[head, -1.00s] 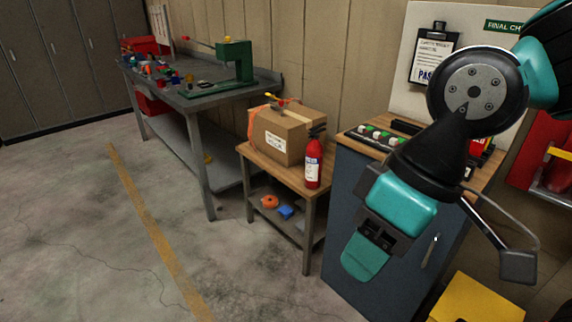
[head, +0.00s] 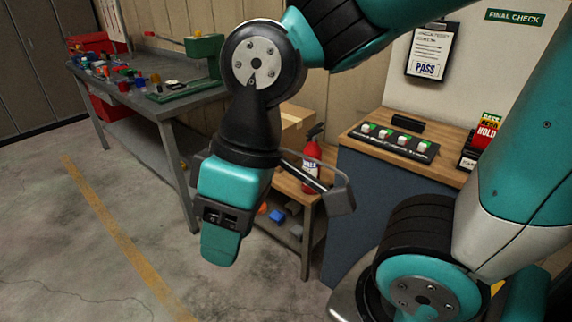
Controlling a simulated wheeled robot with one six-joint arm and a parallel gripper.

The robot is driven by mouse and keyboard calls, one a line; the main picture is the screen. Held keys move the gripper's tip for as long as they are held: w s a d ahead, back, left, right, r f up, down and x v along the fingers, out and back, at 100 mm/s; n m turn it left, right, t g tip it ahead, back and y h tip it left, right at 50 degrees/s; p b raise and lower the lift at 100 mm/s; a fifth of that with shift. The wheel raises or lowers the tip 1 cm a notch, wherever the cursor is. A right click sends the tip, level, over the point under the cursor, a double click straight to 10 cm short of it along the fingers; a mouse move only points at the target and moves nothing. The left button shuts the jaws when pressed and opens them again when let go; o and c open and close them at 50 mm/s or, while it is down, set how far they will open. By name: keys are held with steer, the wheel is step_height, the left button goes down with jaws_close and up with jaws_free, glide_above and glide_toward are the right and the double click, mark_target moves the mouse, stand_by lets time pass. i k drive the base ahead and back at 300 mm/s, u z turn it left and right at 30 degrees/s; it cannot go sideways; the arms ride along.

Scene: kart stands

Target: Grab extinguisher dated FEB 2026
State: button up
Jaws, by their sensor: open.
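A red fire extinguisher (head: 311,165) with a black handle stands upright on the right side of a small wood-topped table (head: 288,186). My gripper (head: 221,236), teal and dark, hangs pointing down to the left of the extinguisher and nearer to me. It is open and apart from the extinguisher, with nothing seen in it.
A cardboard box (head: 296,122) stands beside the extinguisher, mostly hidden by my arm. Small orange and blue items lie on the lower shelf. A blue cabinet (head: 365,215) with a switch panel (head: 393,143) is close on the right. A grey workbench (head: 160,107) stands left; floor before it is clear.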

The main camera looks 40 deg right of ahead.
mark_target(313, 149)
steer(key=z, duration=0.1)
steer(key=i, duration=0.7)
steer(key=z, duration=0.85)
steer(key=i, duration=0.65)
steer(key=z, duration=0.65)
